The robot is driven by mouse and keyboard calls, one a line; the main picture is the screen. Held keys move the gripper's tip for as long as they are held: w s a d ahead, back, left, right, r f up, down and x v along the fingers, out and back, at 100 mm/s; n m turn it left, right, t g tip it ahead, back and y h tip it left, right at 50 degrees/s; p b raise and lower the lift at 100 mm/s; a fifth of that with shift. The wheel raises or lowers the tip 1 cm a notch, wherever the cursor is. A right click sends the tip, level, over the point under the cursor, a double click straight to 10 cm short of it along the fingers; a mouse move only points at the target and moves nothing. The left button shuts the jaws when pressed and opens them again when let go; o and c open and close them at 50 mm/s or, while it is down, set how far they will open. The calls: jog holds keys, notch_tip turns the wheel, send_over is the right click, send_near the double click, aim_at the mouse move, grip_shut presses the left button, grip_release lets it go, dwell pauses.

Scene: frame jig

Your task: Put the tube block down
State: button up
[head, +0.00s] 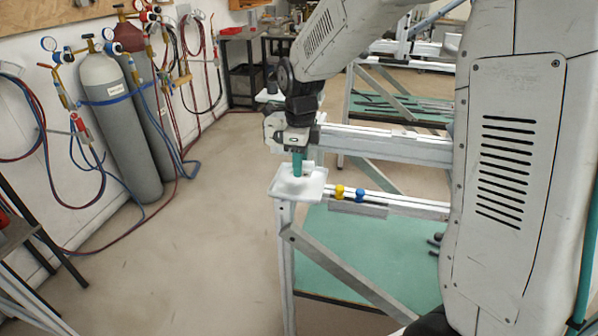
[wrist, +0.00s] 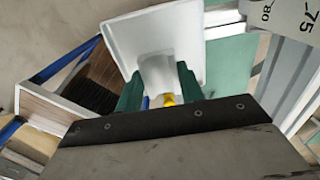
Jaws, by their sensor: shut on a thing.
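My gripper (head: 298,172) points down at the white tray (head: 284,189) on the near corner of the frame jig. In the wrist view, its two green fingers (wrist: 160,84) are shut on a pale, whitish piece, the tube block (wrist: 158,72), with the tray (wrist: 135,32) just beyond it. In the head view the fingers and wrist mostly hide the block. It is low over or at the tray; I cannot tell whether it touches the tray.
A yellow knob (head: 339,191) and a blue knob (head: 360,194) sit on the rail right of the tray. Metal frame rails (head: 385,145) run behind. Gas cylinders (head: 120,125) stand by the left wall. The floor left of the jig is clear.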

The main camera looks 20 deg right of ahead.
jog(key=shift+w+a+f, duration=0.1)
jog(key=shift+w+f, duration=0.05)
jog(key=shift+f, duration=1.6)
jog(key=shift+f, duration=0.1)
jog(key=o, duration=1)
jog(key=shift+f, duration=0.1)
notch_tip(320, 180, up, 12)
jog(key=s+d+r+n, duration=0.1)
jog(key=s+r+n, duration=0.35)
jog(key=s, duration=0.25)
jog(key=s+n, duration=0.7)
jog(key=s+d+f+n, duration=0.1)
jog(key=s+n, duration=0.5)
jog(key=s, duration=0.2)
jog(key=s+d+f+n+t, duration=0.1)
jog(key=s+n, duration=0.6)
jog(key=s, duration=0.1)
jog(key=shift+s+n, duration=0.15)
jog(key=shift+n, duration=0.2)
